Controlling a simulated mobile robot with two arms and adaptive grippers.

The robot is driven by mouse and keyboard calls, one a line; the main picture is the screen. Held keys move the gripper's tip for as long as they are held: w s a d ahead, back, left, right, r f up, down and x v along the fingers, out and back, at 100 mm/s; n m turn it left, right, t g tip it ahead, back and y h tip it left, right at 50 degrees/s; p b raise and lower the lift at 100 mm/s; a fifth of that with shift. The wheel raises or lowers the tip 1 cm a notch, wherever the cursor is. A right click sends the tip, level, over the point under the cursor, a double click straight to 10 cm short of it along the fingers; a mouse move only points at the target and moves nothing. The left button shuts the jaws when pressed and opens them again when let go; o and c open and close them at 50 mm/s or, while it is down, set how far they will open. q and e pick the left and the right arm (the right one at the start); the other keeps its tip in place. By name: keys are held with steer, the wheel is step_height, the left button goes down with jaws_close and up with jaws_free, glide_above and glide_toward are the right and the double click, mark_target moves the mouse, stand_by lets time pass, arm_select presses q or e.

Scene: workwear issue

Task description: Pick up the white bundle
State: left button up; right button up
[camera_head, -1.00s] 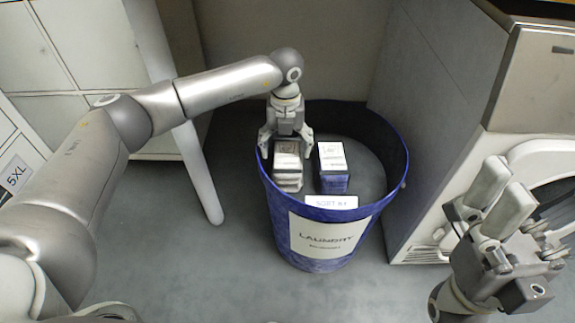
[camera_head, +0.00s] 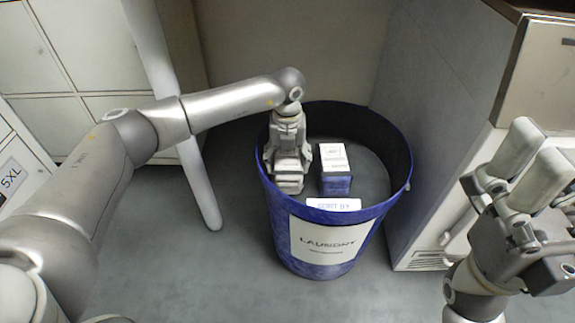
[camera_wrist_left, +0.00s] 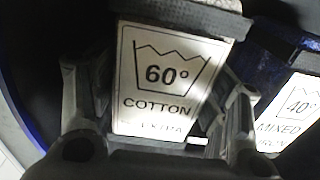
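The white bundle (camera_head: 289,181) lies inside the blue laundry bin (camera_head: 330,268), on its left side. My left gripper (camera_head: 288,165) points down over it, with a finger on each side. In the left wrist view, a white label (camera_wrist_left: 165,80) reading "60° COTTON" sits between the two fingers (camera_wrist_left: 160,110). The fingers are apart and straddle the bundle; I see no clear grip on it. The bundle's lower part is hidden in the bin. My right gripper (camera_head: 532,165) is at the right of the head view, away from the bin, with no object seen in it.
A blue bundle with a white top label (camera_head: 333,160) stands just right of the white one in the bin; its label (camera_wrist_left: 293,110) reads "40° MIXED". A grey cabinet (camera_head: 440,100) is close on the bin's right.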

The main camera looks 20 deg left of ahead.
arm_select(q)
steer(key=c, duration=0.4)
steer(key=shift+r, duration=0.1)
